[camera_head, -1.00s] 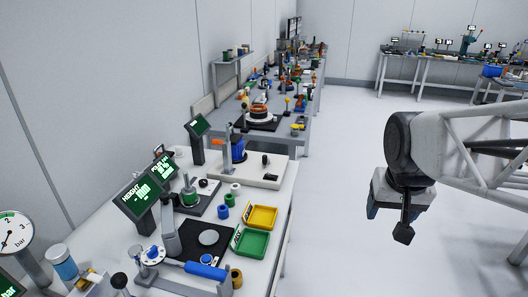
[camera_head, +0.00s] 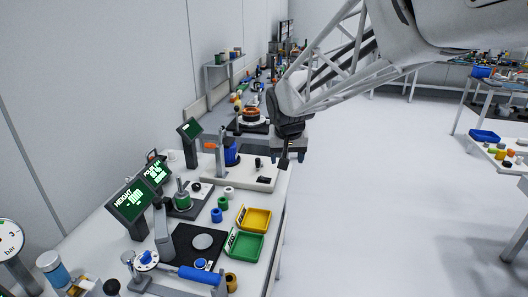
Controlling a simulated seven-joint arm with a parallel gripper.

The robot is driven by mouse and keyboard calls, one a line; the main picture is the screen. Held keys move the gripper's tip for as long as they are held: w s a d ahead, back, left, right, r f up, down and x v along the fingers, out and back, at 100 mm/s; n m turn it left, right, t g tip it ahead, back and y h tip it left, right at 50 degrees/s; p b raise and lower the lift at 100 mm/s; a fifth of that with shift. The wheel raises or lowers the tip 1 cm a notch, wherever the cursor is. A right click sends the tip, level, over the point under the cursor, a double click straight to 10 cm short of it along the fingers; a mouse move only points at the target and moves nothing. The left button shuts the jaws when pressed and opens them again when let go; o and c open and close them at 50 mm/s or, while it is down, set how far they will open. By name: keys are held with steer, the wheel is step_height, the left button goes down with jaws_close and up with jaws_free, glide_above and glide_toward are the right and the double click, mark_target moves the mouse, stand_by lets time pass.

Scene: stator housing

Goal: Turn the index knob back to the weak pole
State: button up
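My gripper (camera_head: 284,161) hangs with its dark fingers pointing down. In this view it overlaps the right end of a pale base plate (camera_head: 222,178) on the bench; I cannot tell how high it is above it. The fingers look like one narrow dark block, so their gap does not show, and I see nothing held. A blue cylindrical part (camera_head: 231,154) stands by a grey post on the plate's back. A small black knob-like piece (camera_head: 264,180) is at the plate's front right. I cannot read any pole marks or tell for certain which piece is the index knob.
Yellow (camera_head: 267,220) and green (camera_head: 262,247) trays lie at the bench's right edge. Small screens (camera_head: 131,198) stand along the left. A blue-and-white dial (camera_head: 147,257) and a blue-handled tool (camera_head: 200,273) are in front.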

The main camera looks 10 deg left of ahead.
steer(key=w+a+f+n, duration=0.1)
steer(key=w+a+f, duration=0.2)
steer(key=a, duration=0.5)
steer(key=w+a+f, duration=0.2)
steer(key=w+a, duration=0.1)
steer(key=a, duration=0.5)
steer(key=n+y, duration=0.1)
glide_toward(196, 185)
steer(key=v, duration=0.3)
steer(key=shift+s+d, duration=0.15)
steer(key=shift+s, duration=0.15)
steer(key=shift+f, duration=0.15)
steer(key=shift+x, duration=5.9)
steer(key=shift+w, duration=0.2)
steer(key=c, duration=0.9)
